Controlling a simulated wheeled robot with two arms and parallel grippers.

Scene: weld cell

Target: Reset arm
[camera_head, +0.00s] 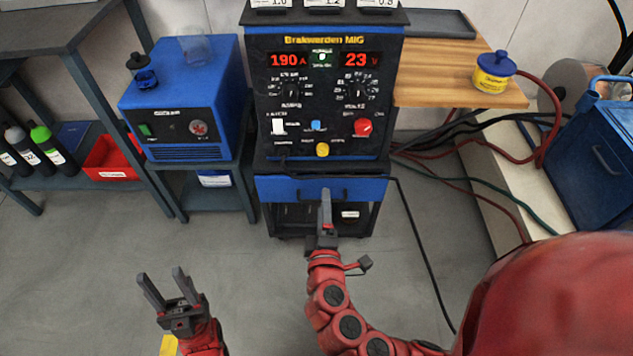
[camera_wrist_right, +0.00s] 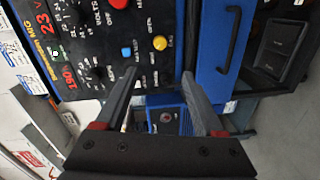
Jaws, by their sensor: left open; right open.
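My right gripper (camera_head: 326,215) is in front of the welding machine's blue drawer (camera_head: 350,189), with its fingers pointing up in the head view. In the right wrist view the right gripper (camera_wrist_right: 160,90) is open, with nothing between its fingers. My left gripper (camera_head: 165,287) is open and empty, low on the left above the grey floor. The red right arm (camera_head: 345,318) is bent in the lower middle of the head view.
The welding machine (camera_head: 322,95) shows 190 A and 23 V. A blue unit (camera_head: 185,100) stands left of it. A wooden shelf (camera_head: 435,72) with a yellow tub (camera_head: 494,75) is to the right. Cables and a hose run at right. Floor in front is open.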

